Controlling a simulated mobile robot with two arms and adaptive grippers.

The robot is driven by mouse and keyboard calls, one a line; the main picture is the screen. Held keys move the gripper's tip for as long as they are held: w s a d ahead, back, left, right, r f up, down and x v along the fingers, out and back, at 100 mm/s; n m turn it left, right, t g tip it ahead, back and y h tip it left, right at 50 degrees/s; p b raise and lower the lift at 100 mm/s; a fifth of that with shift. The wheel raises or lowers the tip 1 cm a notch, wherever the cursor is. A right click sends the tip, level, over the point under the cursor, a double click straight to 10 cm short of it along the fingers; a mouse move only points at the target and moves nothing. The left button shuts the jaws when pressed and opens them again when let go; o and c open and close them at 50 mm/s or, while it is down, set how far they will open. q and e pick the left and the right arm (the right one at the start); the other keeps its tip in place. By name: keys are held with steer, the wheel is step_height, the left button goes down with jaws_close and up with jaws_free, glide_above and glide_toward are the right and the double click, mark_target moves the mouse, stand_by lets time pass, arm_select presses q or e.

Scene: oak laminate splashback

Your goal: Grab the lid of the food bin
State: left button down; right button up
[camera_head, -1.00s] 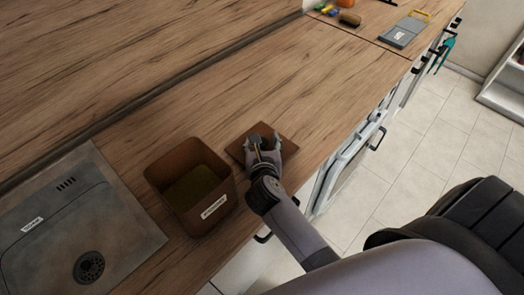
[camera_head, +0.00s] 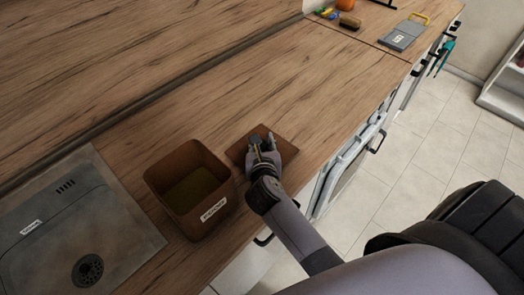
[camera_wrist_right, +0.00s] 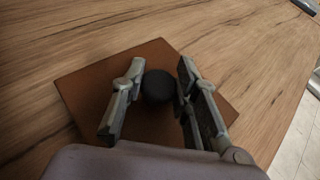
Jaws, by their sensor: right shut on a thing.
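The brown square lid (camera_head: 239,148) lies flat on the wooden worktop, just right of the open food bin (camera_head: 214,221). The bin is brown, has a white label on its front and shows an olive-coloured inside. My right gripper (camera_head: 262,146) is over the lid. In the right wrist view, the lid (camera_wrist_right: 92,82) has a dark round knob (camera_wrist_right: 158,87) between the two fingers of my right gripper (camera_wrist_right: 160,70). The gripper is shut on the lid by this knob. The fingers partly hide the lid. My left gripper is not in view.
A grey metal sink (camera_head: 70,225) with a drain is left of the bin. A grey board with a yellow handle (camera_head: 403,36) and a brush (camera_head: 350,21) lie at the far end. The worktop (camera_head: 290,80) between is clear. Its front edge is close to the lid.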

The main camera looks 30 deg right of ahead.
jaws_close()
